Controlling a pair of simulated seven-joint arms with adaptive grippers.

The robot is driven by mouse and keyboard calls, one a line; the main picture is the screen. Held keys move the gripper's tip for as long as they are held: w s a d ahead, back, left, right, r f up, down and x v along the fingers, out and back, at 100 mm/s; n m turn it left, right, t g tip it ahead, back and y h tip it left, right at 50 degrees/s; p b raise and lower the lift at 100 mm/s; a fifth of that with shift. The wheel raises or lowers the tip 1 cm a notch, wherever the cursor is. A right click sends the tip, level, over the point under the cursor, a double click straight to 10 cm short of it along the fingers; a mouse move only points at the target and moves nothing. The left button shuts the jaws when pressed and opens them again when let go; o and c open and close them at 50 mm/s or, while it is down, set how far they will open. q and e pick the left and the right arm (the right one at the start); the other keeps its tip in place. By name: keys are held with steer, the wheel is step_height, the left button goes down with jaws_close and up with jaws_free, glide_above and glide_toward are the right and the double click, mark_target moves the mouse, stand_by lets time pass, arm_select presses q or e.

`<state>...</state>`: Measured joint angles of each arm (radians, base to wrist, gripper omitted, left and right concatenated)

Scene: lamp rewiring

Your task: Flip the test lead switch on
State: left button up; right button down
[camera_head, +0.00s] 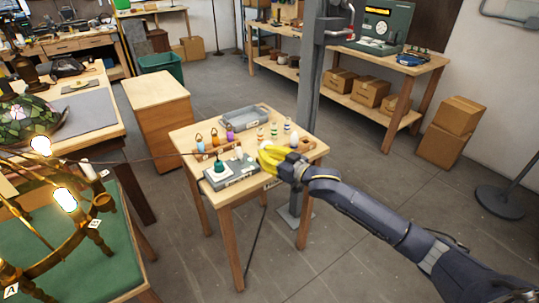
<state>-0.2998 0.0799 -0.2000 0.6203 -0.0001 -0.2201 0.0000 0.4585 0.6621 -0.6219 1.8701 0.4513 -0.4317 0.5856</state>
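A grey box (219,182) with a pale label on its front sits at the near left of the small wooden table (258,192). A dark green piece (219,167) stands on top of it, and a thin dark lead runs from there leftward to the brass lamp. I cannot make out which part is the switch lever. My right gripper (268,159), with yellow fingers, is over the table just right of the box, seemingly apart from it. Its fingers overlap in the view, so their opening is unclear. My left gripper is out of view.
A grey tray (245,118), several small coloured sockets and bulbs crowd the table's back. A brass chandelier (68,232) with lit bulbs stands on a green mat (112,258) at left. A grey post (309,75) rises behind the table. A dark cord hangs at its front.

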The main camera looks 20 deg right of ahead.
steer(key=shift+s+d+r, duration=0.2)
steer(key=shift+s+d, duration=0.05)
steer(key=shift+s, duration=0.15)
steer(key=shift+s+d+r, duration=0.15)
steer(key=shift+s+d, duration=0.05)
steer(key=shift+s, duration=0.2)
